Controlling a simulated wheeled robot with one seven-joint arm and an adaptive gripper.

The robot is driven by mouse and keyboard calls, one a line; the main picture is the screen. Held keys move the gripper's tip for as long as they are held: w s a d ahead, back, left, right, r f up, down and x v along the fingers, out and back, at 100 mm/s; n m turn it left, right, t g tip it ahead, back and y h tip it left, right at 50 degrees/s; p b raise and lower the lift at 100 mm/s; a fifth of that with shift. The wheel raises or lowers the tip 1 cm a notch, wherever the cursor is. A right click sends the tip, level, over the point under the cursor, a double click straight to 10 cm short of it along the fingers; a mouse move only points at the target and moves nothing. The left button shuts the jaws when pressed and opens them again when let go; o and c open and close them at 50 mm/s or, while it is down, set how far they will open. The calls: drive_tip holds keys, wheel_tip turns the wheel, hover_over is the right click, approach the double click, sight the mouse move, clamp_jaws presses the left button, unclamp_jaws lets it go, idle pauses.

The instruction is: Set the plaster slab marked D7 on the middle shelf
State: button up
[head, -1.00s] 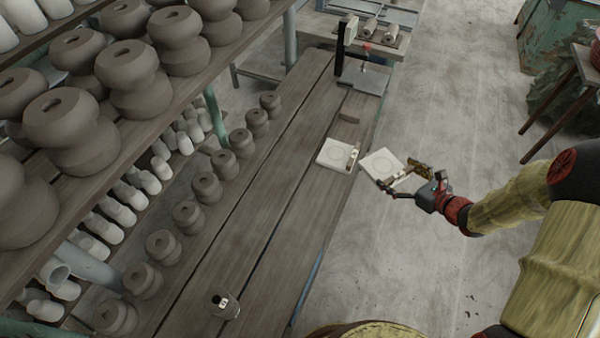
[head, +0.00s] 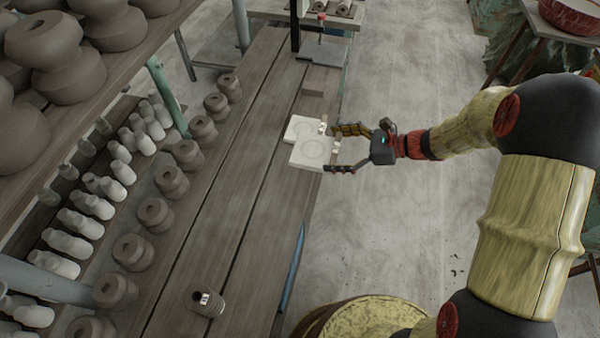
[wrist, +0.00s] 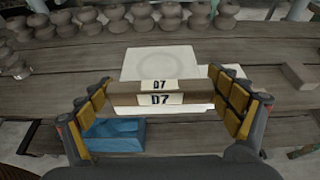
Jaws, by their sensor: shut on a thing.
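My gripper (head: 350,150) is shut on the brown bar at the edge of a pale square slab (head: 313,153) with a round mark. In the wrist view, this slab (wrist: 160,62) stretches away beyond the bar, which reads D7 (wrist: 160,99) on two faces between my fingertips (wrist: 160,105). The held slab overlaps a second pale slab (head: 298,128) by the bench's right edge; its tag is too small to read. Whether the two touch is unclear. The shelving's upper shelf (head: 118,85) is at the left. I cannot tell which shelf is the middle one.
The plank bench (head: 215,215) is mostly bare. It has a small ribbed jar (head: 207,303) at the front and a brown block (head: 313,86) farther back. Small brown pots (head: 187,154) line its left side. Large pots (head: 70,75) crowd the upper shelf; white bottles (head: 85,225) stand lower.

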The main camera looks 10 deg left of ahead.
drive_tip(key=s+a+f+b, duration=0.1)
drive_tip(key=a+f, duration=0.1)
drive_tip(key=s+a+f+b, duration=0.1)
drive_tip(key=a+f, duration=0.1)
drive_tip(key=a+f+b, duration=0.1)
drive_tip(key=a+f, duration=0.2)
drive_tip(key=shift+s, duration=0.4)
drive_tip(key=shift+a+f+b, duration=0.15)
drive_tip(key=shift+f+b, duration=0.4)
drive_tip(key=shift+f, duration=0.3)
drive_tip(key=shift+a+f+b, duration=0.1)
drive_tip(key=shift+f+b, duration=0.45)
drive_tip(key=shift+f, duration=0.25)
drive_tip(key=shift+f, duration=0.2)
drive_tip(key=o, duration=1.4)
drive_tip(key=shift+r, duration=0.1)
